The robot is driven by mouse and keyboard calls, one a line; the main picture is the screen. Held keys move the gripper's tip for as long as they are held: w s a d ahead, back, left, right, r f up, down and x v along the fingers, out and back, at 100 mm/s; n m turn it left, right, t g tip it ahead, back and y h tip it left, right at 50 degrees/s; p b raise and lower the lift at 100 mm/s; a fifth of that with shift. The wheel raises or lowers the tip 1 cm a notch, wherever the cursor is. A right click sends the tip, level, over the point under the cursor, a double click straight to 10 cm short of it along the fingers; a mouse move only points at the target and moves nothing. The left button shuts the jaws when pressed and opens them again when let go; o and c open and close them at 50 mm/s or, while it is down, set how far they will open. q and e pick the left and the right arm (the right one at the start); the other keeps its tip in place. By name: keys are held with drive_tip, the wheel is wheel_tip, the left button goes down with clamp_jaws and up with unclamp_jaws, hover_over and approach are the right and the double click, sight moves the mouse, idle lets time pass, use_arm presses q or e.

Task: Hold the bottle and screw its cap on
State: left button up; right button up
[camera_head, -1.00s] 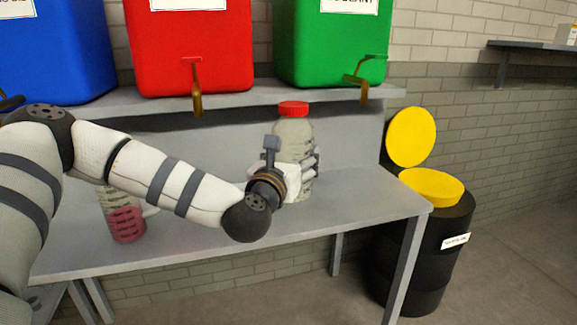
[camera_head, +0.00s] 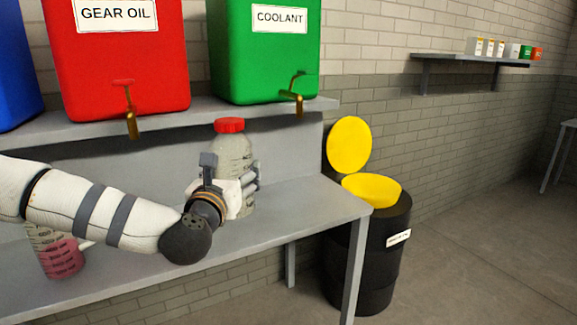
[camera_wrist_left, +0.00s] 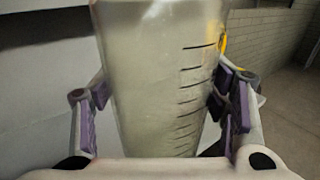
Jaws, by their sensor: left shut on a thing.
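A clear bottle with dark graduation marks (camera_head: 234,153) stands upright at the grey bench, near its right end. A red cap (camera_head: 230,125) sits on top of its neck; I cannot tell how tight it is. My left gripper (camera_head: 243,188) is shut around the bottle's body from the front left. The left wrist view shows the bottle's marked side (camera_wrist_left: 165,85) between the two fingers (camera_wrist_left: 162,115), with the cap out of that frame. My right gripper is not in view.
A grey bench (camera_head: 290,215) carries a jug with pink liquid (camera_head: 62,258) at the left. Red (camera_head: 125,60) and green (camera_head: 265,60) tanks with taps stand on the shelf above. A black drum (camera_head: 365,265) with a yellow lid (camera_head: 349,144) stands right of the bench.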

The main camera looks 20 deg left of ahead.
use_arm(q)
drive_tip(key=s+d+f+m+h, duration=0.3)
drive_tip(key=s+d+f+h, duration=0.1)
drive_tip(key=s+d+f, duration=0.9)
drive_tip(key=shift+s+d+f+t+h, duration=0.3)
drive_tip(key=shift+s+d, duration=0.3)
drive_tip(key=shift+s, duration=0.3)
drive_tip(key=s+d+f+m+g+h, duration=0.1)
drive_tip(key=d+m+g+h, duration=0.3)
drive_tip(key=d+m+h, duration=0.4)
drive_tip(key=d+h, duration=0.3)
drive_tip(key=d, duration=0.1)
drive_tip(key=shift+s+d+f+h, duration=0.3)
drive_tip(key=shift+s+d+f, duration=0.05)
drive_tip(key=shift+d+f, duration=0.05)
